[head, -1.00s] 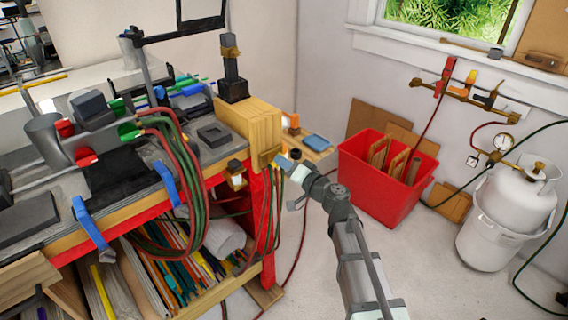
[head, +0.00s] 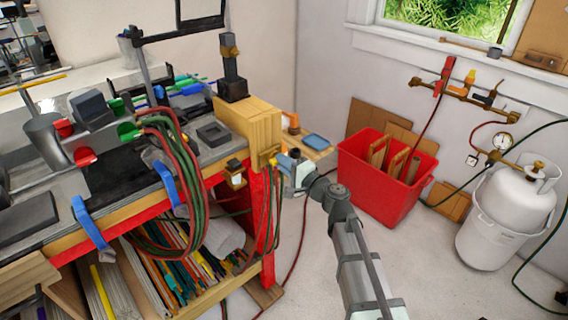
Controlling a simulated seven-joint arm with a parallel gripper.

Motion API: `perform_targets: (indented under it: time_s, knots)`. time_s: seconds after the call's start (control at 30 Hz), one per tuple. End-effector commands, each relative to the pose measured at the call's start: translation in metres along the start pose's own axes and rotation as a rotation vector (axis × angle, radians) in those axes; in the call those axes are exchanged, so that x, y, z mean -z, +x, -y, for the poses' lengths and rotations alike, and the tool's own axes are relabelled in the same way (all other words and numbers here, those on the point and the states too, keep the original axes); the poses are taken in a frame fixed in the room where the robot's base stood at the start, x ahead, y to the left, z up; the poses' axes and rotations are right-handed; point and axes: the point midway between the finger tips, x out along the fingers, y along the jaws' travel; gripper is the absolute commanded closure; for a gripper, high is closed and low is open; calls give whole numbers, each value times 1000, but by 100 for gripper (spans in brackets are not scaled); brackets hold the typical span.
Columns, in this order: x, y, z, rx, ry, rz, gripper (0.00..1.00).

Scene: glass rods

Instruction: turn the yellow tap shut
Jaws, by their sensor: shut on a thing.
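The yellow tap is at a brass fitting (head: 268,157) on the end of the wooden bench, left of my gripper. Its handle is small and mostly hidden by the fingers. A blue handle or fitting (head: 285,163) shows right beside it. My gripper (head: 289,170) is at this fitting, its pale hand just right of the bench end. Its jaws are shut on the tap as far as I can tell, but the fingertips are too small and covered to see clearly.
Red and green hoses (head: 180,170) hang over the bench front, and thin hoses hang below the fitting. A red bin (head: 382,180) stands to the right. A white gas cylinder (head: 510,205) is farther right. Floor between is open.

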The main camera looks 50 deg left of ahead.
Motion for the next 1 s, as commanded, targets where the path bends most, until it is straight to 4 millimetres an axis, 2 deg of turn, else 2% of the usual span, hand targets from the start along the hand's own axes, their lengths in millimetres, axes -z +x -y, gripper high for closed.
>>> perform_targets:
  time_s: [0.53, 0.57, 0.8, 1.0]
  knots:
    - [0, 1, 0, 1, 24, -1, 100]
    - [0, 1, 0, 1, 24, -1, 82]
    - [0, 0, 0, 0, 22, 0, 60]
    - [0, 0, 0, 0, 21, 0, 60]
